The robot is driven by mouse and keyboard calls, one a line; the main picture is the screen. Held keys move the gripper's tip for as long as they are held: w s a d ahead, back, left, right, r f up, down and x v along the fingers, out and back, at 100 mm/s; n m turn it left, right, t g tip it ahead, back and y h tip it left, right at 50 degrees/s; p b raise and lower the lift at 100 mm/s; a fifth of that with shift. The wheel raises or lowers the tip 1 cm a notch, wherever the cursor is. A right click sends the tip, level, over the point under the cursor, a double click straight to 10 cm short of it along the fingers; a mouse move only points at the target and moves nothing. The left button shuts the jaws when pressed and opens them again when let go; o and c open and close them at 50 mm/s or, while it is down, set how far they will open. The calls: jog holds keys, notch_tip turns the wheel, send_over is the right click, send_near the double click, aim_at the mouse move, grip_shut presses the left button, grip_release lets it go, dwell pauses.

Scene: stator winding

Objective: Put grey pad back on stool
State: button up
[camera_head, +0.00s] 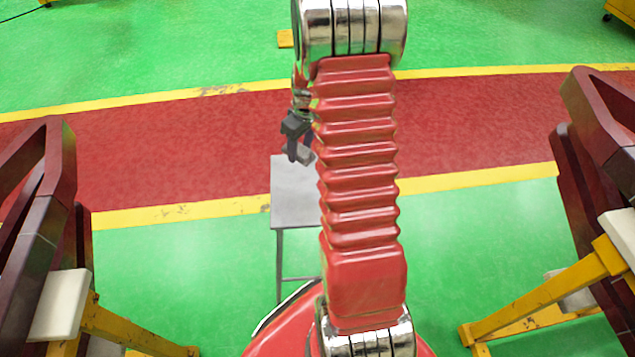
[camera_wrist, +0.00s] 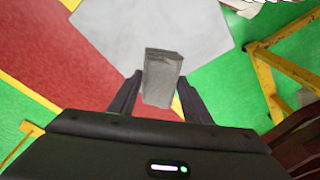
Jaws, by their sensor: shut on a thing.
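The grey pad (camera_wrist: 162,76) is a small block held between the two dark fingers of my gripper (camera_wrist: 155,95) in the wrist view. In the head view my gripper (camera_head: 297,150) is partly beside my arm, and a bit of the pad (camera_head: 304,155) shows at its fingertips. The stool (camera_head: 292,195) has a flat grey top and thin legs; my arm hides its right part. In the wrist view the stool top (camera_wrist: 120,30) lies beyond and below the pad. The pad appears above the stool's far edge; I cannot tell the gap.
Dark red frames on yellow stands (camera_head: 545,300) flank both sides, with white pads (camera_head: 60,305) on them. A red floor lane (camera_head: 200,150) with yellow borders crosses behind the stool. Green floor around the stool is mostly clear.

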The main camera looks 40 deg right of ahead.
jog(key=shift+n, duration=0.3)
jog(key=s+d+f, duration=0.1)
jog(key=s, duration=0.1)
jog(key=s+d+f, duration=0.1)
jog(key=s, duration=0.1)
jog(key=shift+d+f, duration=0.3)
jog(key=shift+f, duration=0.05)
jog(key=shift+w+f, duration=0.1)
jog(key=shift+f, duration=3)
jog(key=shift+f, duration=0.15)
jog(key=shift+f, duration=1.75)
